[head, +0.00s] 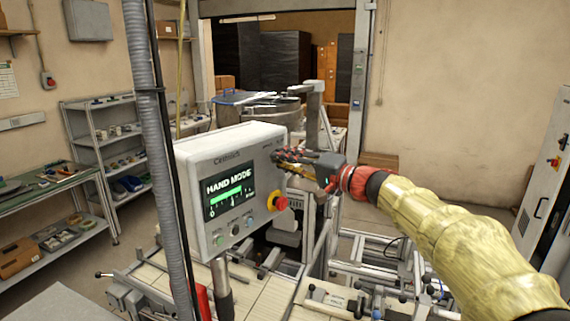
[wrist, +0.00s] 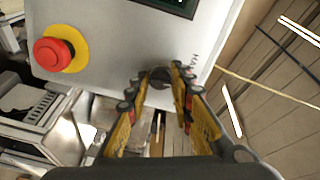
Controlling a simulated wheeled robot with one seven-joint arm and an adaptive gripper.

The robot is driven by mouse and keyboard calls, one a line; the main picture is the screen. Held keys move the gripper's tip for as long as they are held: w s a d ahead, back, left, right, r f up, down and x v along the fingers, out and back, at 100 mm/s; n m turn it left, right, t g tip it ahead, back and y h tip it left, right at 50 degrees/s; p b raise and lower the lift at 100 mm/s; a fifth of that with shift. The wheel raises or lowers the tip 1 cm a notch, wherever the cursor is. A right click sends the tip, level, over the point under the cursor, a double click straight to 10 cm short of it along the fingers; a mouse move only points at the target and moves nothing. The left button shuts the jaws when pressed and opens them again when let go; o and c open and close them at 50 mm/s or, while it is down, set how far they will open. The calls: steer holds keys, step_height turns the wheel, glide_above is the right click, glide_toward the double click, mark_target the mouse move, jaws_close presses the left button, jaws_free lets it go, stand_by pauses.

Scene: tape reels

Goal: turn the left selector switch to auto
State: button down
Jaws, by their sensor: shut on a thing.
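The selector switch (wrist: 159,77) is a dark round knob near the edge of the light grey control panel (wrist: 110,45), with small lettering that looks like HAND beside it. My gripper (wrist: 163,72) has its fingertips on either side of the knob and is shut on it. The fingers hide part of the knob, and I cannot tell its pointer position. In the head view my gripper (head: 279,157) is at the upper right of the panel face, covering the switch. The panel's screen (head: 228,192) reads HAND MODE with a green bar.
A red emergency stop button (head: 278,203) on a yellow ring sits below my gripper. Small controls (head: 234,229) line the panel's lower edge. A grey hose (head: 163,170) hangs in front at the left. Machine frames (head: 350,295) stand below; shelves (head: 105,150) are at the left.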

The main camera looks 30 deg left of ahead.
steer(key=shift+m+p, duration=1.1)
steer(key=shift+m, duration=3.1)
steer(key=c, duration=1.6)
jaws_free()
steer(key=shift+o, duration=0.2)
steer(key=shift+d+r, duration=0.1)
steer(key=s+d, duration=0.2)
steer(key=d, duration=0.9)
steer(key=shift+d, duration=0.3)
